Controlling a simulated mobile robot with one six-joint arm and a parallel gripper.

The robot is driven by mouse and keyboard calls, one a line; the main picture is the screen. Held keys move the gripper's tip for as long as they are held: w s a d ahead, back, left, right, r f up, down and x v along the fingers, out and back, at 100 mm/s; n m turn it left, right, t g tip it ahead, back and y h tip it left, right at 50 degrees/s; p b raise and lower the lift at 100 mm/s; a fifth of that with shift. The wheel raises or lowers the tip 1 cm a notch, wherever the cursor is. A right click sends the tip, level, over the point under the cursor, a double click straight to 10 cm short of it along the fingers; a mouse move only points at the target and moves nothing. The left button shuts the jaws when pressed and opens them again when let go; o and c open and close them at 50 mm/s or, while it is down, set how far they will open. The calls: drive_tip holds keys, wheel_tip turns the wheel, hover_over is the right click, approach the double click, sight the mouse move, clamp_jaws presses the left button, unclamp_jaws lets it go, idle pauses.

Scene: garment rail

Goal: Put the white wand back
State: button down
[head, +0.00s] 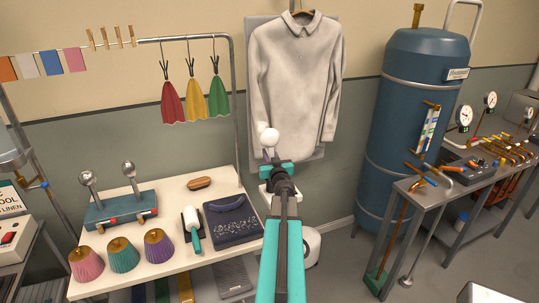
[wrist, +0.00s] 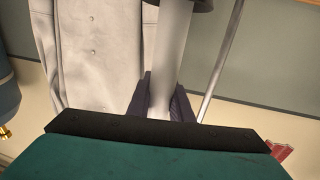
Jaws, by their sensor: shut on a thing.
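In the wrist view, the pale shaft (wrist: 171,55) runs between my dark purple jaw pads (wrist: 150,98), with a dark part at the picture's top edge. The wand is clear of the table. A teal stand (head: 120,209) on the table's left part holds two steel ball-topped wands (head: 88,179). Whether it has an empty place cannot be told.
A rail (head: 236,110) with hanging cloths rises behind. The shirt (head: 297,75) and blue tank (head: 415,120) stand right.

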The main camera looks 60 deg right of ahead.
drive_tip(key=c, duration=1.6)
unclamp_jaws()
